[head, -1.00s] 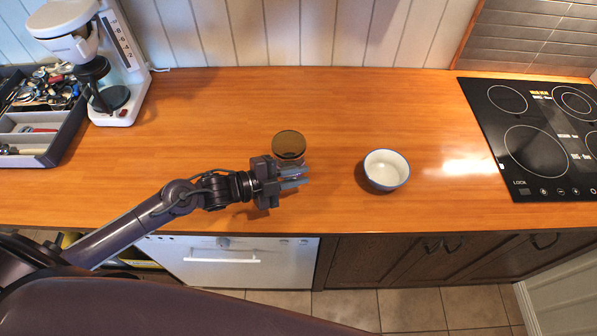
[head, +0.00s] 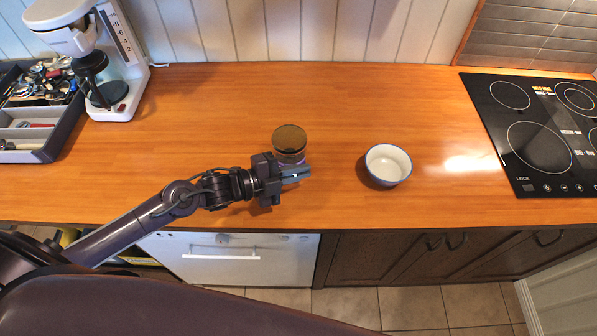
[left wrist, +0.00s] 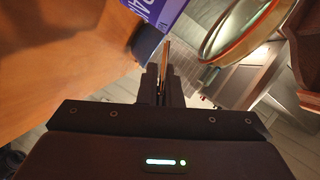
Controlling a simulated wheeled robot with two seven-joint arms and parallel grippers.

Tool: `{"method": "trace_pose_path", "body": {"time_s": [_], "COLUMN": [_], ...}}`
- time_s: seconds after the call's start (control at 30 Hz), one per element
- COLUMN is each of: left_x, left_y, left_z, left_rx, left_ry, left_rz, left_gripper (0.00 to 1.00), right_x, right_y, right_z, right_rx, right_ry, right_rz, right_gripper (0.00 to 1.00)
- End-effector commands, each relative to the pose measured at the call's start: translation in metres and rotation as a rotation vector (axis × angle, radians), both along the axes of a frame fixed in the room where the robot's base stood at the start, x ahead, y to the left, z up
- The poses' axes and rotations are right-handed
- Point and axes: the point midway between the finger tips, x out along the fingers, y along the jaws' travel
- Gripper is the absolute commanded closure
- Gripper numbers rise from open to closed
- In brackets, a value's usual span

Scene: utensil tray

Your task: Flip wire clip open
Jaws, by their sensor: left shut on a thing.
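A glass jar with a round amber-brown lid (head: 290,139) stands on the wooden counter. My left gripper (head: 297,174) is at the jar's near side, with its fingers together. In the left wrist view, the gripper (left wrist: 164,88) is shut on a thin wire-like piece, which looks like the wire clip (left wrist: 167,56); it stands up from between the fingertips. A round rim (left wrist: 243,34) and a purple label with white letters (left wrist: 158,9) show close beyond the fingers. The clip is too small to make out in the head view. My right gripper is not in view.
A white bowl with a blue rim (head: 388,164) stands right of the jar. A black cooktop (head: 520,178) is at the right. A coffee maker (head: 122,60) and a utensil tray (head: 62,137) are at the left. The counter behind the jar is clear.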

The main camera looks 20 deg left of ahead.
Motion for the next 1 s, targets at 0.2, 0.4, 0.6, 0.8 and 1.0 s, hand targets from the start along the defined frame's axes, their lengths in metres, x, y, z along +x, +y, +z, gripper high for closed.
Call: {"method": "trace_pose_path", "body": {"time_s": [0.2,0.4,0.6,0.8,1.0], "left_x": [-0.003,-0.004,-0.004,-0.004,-0.004], "left_y": [-0.001,-0.001,-0.001,-0.001,-0.001], "left_z": [-0.013,-0.019,-0.021,-0.021,-0.021], "left_rx": [0.053,0.104,0.143,0.169,0.178], "left_ry": [-0.151,-0.292,-0.405,-0.475,-0.502], "left_rz": [-0.001,0.000,0.000,-0.001,-0.001], "left_gripper": [1.00,1.00,1.00,1.00,1.00], "right_x": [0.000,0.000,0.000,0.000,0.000], "right_y": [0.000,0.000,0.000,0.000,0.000], "right_z": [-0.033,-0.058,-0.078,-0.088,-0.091], "right_rx": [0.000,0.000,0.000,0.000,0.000], "right_ry": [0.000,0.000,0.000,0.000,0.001], "right_rz": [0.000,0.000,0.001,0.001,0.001], "right_gripper": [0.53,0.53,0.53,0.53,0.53]}}
